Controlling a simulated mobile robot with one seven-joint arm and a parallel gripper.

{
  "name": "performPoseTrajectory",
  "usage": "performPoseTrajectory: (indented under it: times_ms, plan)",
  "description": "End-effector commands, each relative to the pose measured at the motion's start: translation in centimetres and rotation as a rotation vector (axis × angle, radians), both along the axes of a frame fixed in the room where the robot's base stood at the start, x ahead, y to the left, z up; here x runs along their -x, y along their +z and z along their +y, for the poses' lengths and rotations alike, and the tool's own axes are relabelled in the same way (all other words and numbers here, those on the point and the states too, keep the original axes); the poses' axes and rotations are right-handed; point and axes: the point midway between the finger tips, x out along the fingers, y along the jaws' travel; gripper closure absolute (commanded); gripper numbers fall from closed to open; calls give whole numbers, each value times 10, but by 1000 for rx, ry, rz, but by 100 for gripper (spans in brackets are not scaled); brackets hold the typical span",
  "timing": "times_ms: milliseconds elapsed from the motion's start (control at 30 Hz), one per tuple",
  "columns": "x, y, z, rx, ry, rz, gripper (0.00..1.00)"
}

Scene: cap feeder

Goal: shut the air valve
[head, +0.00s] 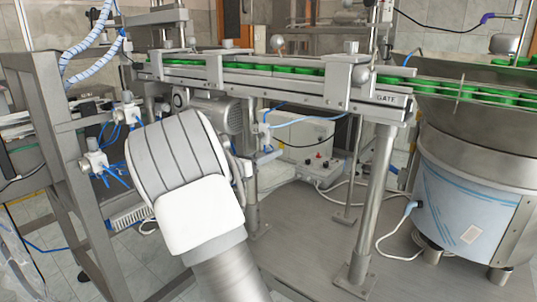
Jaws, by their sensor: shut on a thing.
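My arm (180,165) rises from the bottom centre, and its broad white and grey links hide what lies behind them. My gripper does not show; it is hidden behind the arm. White air fittings with blue tubes are on the frame at left: one upper fitting (127,111) and one lower fitting (95,161), just left of my arm. A small fitting with a blue part (267,151) hangs under the conveyor, right of my arm. I cannot tell which of these is the air valve, or its handle's position.
The conveyor (300,86) with green caps crosses the upper middle, with a motor (215,112) below it. A steel leg (373,200) stands right of centre. The cap feeder bowl (465,150) fills the right. A white control box (318,168) sits behind. The floor plate is open at centre right.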

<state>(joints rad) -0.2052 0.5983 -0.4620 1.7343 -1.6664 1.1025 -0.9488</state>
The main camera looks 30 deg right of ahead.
Motion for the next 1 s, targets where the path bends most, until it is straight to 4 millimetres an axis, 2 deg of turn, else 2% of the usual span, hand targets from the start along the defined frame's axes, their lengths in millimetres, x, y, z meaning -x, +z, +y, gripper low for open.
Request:
performPoseTrajectory:
  times_ms: [567,1000]
  plan:
    - [3,3,0,13,0,44,100]
    - [21,14,-6,117,0,342,100]
